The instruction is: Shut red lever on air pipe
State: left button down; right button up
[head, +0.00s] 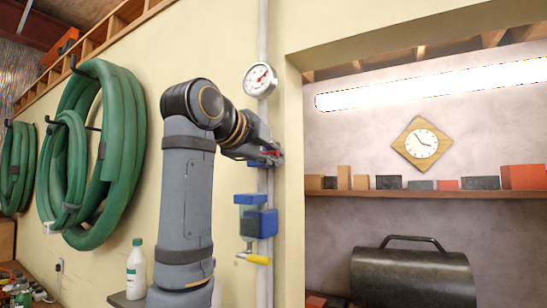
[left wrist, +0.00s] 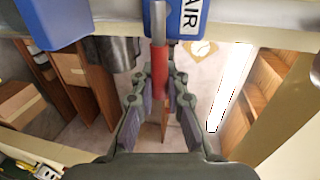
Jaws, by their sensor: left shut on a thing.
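The grey air pipe (head: 263,110) runs up the wall in the head view. My left gripper (head: 273,156) is at the pipe, with a bit of red showing at its fingers. In the left wrist view the red lever (left wrist: 159,72) lies between the fingers of my left gripper (left wrist: 160,95), which is shut on it. The lever comes out of a blue valve body (left wrist: 171,20) labelled AIR and points across the line of the pipe (left wrist: 110,17). My gripper hides most of the lever in the head view. My right gripper is in neither view.
A round gauge (head: 260,79) sits on the pipe above my gripper. Blue fittings (head: 257,222) and a yellow handle (head: 253,258) are below it. Green hoses (head: 122,150) hang at left. A recess with a shelf (head: 420,193) and a dark tank (head: 413,278) opens at right.

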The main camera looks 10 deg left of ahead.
pick_arm(q)
jog(key=shift+f, duration=0.25)
dwell(0.3)
jog(key=c, duration=1.4)
grip_release()
jog(key=shift+s+r, duration=0.1)
jog(key=shift+s, duration=0.1)
jog(key=shift+o, duration=0.2)
jog(key=v, duration=0.7)
jog(key=shift+s, duration=0.3)
jog(key=shift+w, duration=0.15)
jog(key=shift+a, duration=0.1)
